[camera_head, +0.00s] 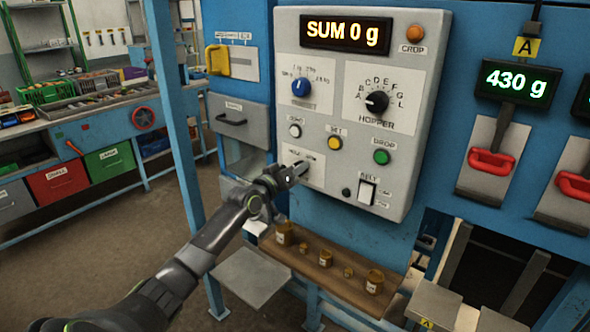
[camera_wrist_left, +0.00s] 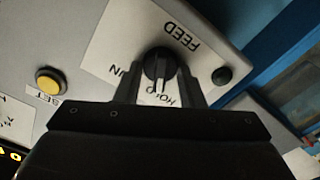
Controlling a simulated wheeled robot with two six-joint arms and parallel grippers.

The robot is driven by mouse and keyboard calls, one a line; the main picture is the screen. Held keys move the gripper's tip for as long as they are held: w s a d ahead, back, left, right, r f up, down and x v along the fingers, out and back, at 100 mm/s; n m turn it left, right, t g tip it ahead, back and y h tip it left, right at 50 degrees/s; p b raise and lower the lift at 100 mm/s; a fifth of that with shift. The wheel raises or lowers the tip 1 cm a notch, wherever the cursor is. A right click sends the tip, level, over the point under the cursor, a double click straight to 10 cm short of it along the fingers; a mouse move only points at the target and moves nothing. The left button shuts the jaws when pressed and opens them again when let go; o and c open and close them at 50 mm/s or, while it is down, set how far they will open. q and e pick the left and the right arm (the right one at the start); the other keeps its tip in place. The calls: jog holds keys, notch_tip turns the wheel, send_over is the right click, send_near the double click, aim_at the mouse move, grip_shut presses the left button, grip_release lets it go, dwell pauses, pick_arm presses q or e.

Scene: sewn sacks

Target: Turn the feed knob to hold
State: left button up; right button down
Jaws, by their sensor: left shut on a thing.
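The feed knob (camera_wrist_left: 158,64) is a dark round knob on a white label marked FEED, RUN and HOLD, which shows upside down in the left wrist view. My left gripper (camera_wrist_left: 160,92) is shut on the knob, with one finger on each side. A pale pointer mark on the knob points down in that view, toward the HOLD lettering, which is partly covered. In the head view my left gripper (camera_head: 297,171) is at the lower left of the grey control panel (camera_head: 325,192) and hides the knob. My right gripper is not in view.
Near the gripper are a white button (camera_head: 295,131), a yellow button (camera_head: 335,143), a green button (camera_head: 381,157) and the belt switch (camera_head: 366,192). A wooden shelf (camera_head: 325,270) with several small brown weights lies below. The display (camera_head: 346,33) reads SUM 0 g.

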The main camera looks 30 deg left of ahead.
pick_arm(q)
jog(key=o, duration=1)
jog(key=shift+c, duration=0.2)
jog(key=shift+s, duration=0.1)
jog(key=s+a+p, duration=0.1)
jog(key=s+p, duration=0.5)
jog(key=s, duration=1.1)
jog(key=shift+a, duration=0.2)
jog(key=shift+s, duration=0.1)
